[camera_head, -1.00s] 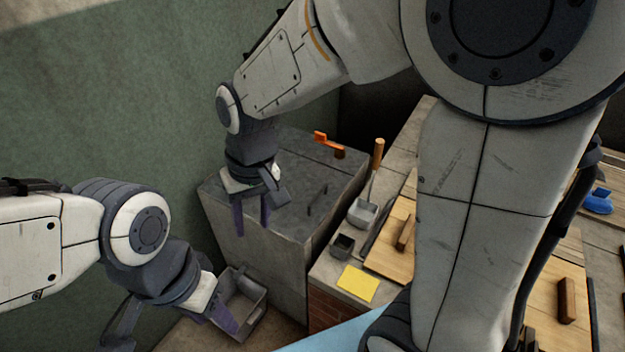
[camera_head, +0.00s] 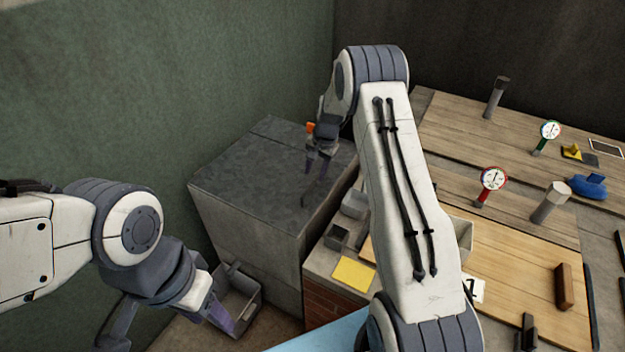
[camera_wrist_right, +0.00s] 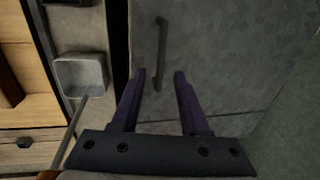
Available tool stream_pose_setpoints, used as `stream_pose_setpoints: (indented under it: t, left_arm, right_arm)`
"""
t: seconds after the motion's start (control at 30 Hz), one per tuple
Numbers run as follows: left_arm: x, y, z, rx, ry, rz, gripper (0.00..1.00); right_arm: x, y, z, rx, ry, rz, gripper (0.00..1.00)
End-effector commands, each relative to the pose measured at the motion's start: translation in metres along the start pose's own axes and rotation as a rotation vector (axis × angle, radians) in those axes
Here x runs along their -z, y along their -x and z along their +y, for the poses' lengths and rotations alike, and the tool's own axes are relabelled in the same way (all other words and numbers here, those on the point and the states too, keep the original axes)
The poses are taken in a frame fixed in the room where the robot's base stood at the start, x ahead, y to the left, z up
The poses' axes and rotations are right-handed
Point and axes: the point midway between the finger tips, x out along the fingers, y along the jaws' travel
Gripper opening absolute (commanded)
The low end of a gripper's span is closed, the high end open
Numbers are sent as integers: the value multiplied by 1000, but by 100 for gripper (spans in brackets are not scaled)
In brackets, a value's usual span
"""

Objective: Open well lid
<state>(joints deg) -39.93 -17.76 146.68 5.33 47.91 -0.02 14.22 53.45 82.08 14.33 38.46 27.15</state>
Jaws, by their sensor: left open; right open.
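The well is a grey stone-like box with a flat grey lid (camera_head: 250,165) on top, lying closed. A thin dark bar handle (camera_head: 308,196) stands on the lid; it also shows in the right wrist view (camera_wrist_right: 162,45). My right gripper (camera_head: 318,170) is open and empty above the lid, at the handle. In the right wrist view the near end of the handle lies between the two purple fingertips (camera_wrist_right: 160,72); I cannot tell the height gap. My left gripper (camera_head: 168,336) is open and empty at lower left, away from the lid.
An orange piece (camera_head: 311,127) shows behind my right gripper. A grey bin (camera_head: 256,300) stands low before the well. Right of it are a small dark box (camera_head: 337,237), a yellow sheet (camera_head: 354,273) and a wooden counter with gauges (camera_head: 493,179). A green wall (camera_head: 150,90) borders the left.

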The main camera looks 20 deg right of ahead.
Motion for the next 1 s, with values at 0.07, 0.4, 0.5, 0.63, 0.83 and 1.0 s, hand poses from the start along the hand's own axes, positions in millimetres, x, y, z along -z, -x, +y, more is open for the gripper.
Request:
stream_pose_setpoints:
  t: [0.07,0.4,0.5,0.63,0.83,1.0]
  left_arm:
    - [0,2,0,0,0,0,50]
    - [0,4,0,0,0,0,50]
    - [0,4,0,0,0,0,50]
    - [0,4,0,0,0,0,50]
    - [0,4,0,0,0,0,50]
    - [0,4,0,0,0,0,50]
  right_arm:
    - [-1,-15,-1,-1,2,-1,45]
    - [0,-44,-1,1,2,1,45]
    - [0,-45,-1,1,2,1,45]
    - [0,-45,-1,1,2,1,45]
    - [0,-44,0,1,2,1,0]
    - [0,-44,0,1,2,1,0]
